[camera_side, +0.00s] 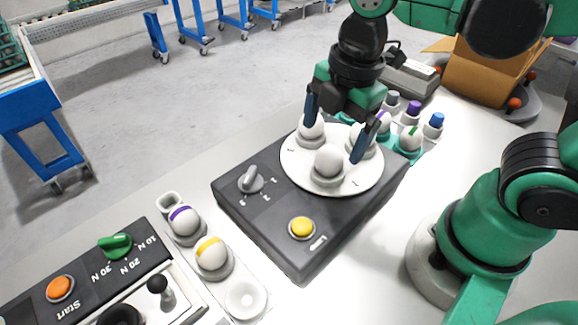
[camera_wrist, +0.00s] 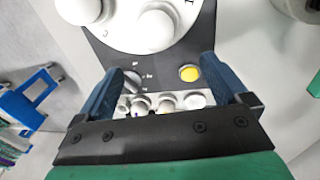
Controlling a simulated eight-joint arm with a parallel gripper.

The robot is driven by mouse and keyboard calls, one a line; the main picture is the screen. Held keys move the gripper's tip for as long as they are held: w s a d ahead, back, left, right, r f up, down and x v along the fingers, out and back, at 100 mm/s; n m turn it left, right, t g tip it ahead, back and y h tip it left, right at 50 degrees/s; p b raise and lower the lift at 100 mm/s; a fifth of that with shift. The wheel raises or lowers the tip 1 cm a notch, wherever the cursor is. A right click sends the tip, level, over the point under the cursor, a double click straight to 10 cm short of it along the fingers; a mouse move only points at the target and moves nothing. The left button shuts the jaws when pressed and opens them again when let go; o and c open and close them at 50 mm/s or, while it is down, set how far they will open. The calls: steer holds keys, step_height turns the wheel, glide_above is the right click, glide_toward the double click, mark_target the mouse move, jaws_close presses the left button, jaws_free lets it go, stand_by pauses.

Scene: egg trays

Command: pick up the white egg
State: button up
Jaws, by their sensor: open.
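Several plain white eggs stand in cups on a round white plate (camera_side: 294,172) on a dark box. One white egg (camera_side: 328,162) is at the plate's front, another (camera_side: 311,126) at its back left, and a third (camera_side: 360,135) at its right, partly hidden by a finger. My gripper (camera_side: 333,140) is open above the plate, its two blue fingers pointing down. I cannot tell its exact height over the eggs. In the wrist view my gripper (camera_wrist: 161,63) is empty between its fingers; two white eggs (camera_wrist: 155,30) (camera_wrist: 78,10) lie beyond the fingertips.
The dark box (camera_side: 285,230) carries a grey knob (camera_side: 250,180) and a yellow button (camera_side: 302,228). At lower left are a purple-banded egg (camera_side: 184,220), a yellow-banded egg (camera_side: 211,252) and an empty cup (camera_side: 245,299). A green-marked egg (camera_side: 410,138) stands behind right.

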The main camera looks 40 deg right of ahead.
mark_target(332, 150)
steer(key=shift+d+f+n, duration=0.45)
steer(key=shift+d+n, duration=0.3)
steer(key=shift+n, duration=0.45)
steer(key=shift+w+a+f, duration=0.1)
steer(key=shift+w+f, duration=0.15)
steer(key=shift+f, duration=1.1)
steer(key=shift+w+f, duration=0.2)
steer(key=shift+f, duration=1.1)
steer(key=shift+c, duration=0.2)
steer(key=c, duration=0.8)
